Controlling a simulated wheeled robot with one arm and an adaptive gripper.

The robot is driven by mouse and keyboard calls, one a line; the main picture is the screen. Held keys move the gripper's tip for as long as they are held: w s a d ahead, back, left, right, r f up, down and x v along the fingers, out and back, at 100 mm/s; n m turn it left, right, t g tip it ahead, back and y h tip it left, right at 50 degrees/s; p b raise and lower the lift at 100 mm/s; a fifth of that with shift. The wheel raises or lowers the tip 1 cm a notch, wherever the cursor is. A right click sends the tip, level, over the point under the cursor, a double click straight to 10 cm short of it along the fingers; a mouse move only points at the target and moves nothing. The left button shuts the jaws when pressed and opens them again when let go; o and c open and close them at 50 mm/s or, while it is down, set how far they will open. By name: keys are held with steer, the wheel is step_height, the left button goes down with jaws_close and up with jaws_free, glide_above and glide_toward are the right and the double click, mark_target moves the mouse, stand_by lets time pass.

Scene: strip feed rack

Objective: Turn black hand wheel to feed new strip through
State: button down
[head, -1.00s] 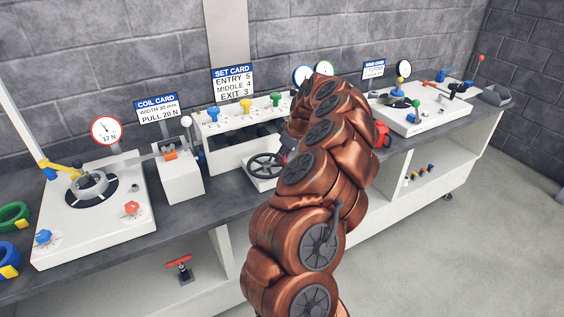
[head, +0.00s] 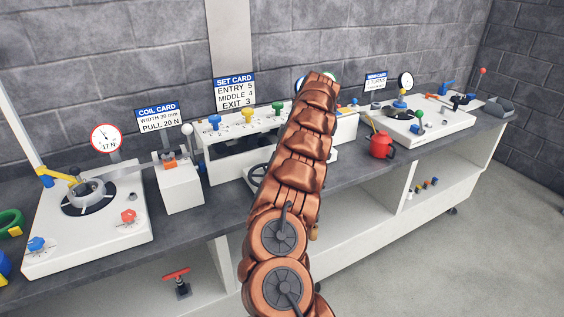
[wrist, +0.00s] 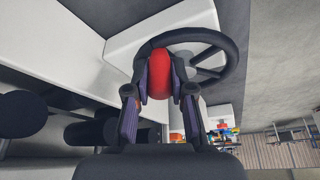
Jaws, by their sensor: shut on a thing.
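The black hand wheel (head: 256,176) lies on a white base in the middle of the bench, mostly hidden behind my arm in the head view. In the wrist view the wheel (wrist: 229,50) shows its black rim and spokes, with a red knob (wrist: 160,78) at its near left side. My gripper (wrist: 160,66) is shut on the red knob, one finger on each side. The gripper is hidden by my arm in the head view. The white roller unit (head: 225,140) with blue, yellow and green knobs stands behind the wheel.
The coil stand (head: 130,240) with its 17 N dial (head: 105,138) is at left, a white block (head: 180,187) beside it. Another white station (head: 440,125) is farther right. The bench front is clear near the pot.

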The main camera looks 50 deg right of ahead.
steer(key=shift+w+d+r+n+g+p, duration=0.15)
steer(key=shift+w+n+g+p, duration=0.25)
steer(key=shift+n+p, duration=0.5)
steer(key=n+p, duration=0.1)
steer(key=w+n+y+p, duration=0.1)
steer(key=p, duration=0.1)
steer(key=shift+g, duration=0.3)
steer(key=n+p, duration=0.2)
steer(key=p, duration=0.2)
steer(key=shift+w+g, duration=0.4)
steer(key=shift+w+a+n+p, duration=0.3)
steer(key=shift+n+p, duration=0.2)
steer(key=shift+p, duration=0.6)
steer(key=c, duration=1)
jaws_free()
steer(key=shift+w, duration=0.1)
